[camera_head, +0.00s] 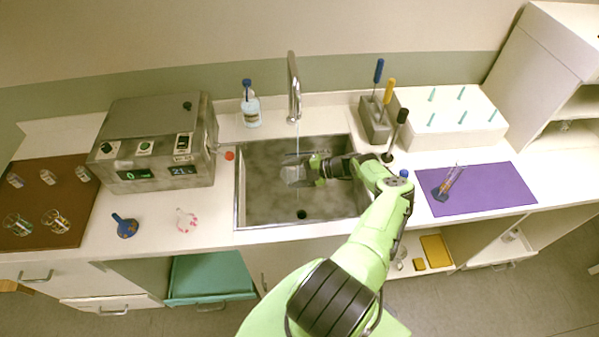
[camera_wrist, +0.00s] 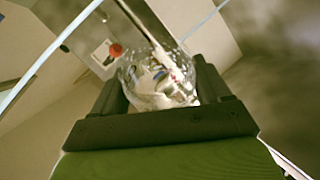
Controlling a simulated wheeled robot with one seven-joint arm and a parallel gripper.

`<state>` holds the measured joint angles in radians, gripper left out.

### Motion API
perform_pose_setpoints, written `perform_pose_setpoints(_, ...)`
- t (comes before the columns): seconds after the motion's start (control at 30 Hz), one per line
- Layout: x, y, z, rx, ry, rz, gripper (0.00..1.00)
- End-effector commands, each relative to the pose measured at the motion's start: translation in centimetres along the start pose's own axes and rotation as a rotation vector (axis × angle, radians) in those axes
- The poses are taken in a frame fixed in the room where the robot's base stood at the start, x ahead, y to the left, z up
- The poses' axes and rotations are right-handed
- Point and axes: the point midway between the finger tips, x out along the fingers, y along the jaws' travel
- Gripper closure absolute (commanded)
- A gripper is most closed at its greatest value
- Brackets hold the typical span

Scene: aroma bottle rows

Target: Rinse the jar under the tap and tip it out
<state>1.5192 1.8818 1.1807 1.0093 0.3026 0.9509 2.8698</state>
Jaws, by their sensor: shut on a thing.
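The clear glass jar (camera_head: 295,174) is in my gripper (camera_head: 318,168) over the sink (camera_head: 270,208), under the tap (camera_head: 293,85). In the head view it looks tilted on its side. A thin stream of water (camera_head: 298,140) runs from the tap down to the jar. In the wrist view the jar (camera_wrist: 158,80) sits between the two dark fingers of my gripper (camera_wrist: 155,95), which are shut on it. I cannot tell whether water is inside the jar.
A tool holder (camera_head: 375,120) and a purple mat (camera_head: 475,188) with a glass vessel are on the right.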

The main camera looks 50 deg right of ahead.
Motion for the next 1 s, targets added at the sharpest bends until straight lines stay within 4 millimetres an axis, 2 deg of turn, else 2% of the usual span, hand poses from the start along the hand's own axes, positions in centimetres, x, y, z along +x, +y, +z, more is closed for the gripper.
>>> perform_pose_setpoints(0.03,-0.2,0.5,-0.3,-0.013,-0.008,-0.006,0.56)
perform_pose_setpoints(0.2,0.2,-0.1,-0.4,-0.093,-0.056,-0.038,0.56)
perform_pose_setpoints(0.47,0.3,-0.3,-0.3,-0.107,-0.065,-0.044,0.56)
perform_pose_setpoints(0.8,1.9,-2.1,-1.5,-0.461,-0.283,-0.19,0.56)
perform_pose_setpoints(1.0,2.0,-2.3,-1.5,-0.499,-0.311,-0.206,0.56)
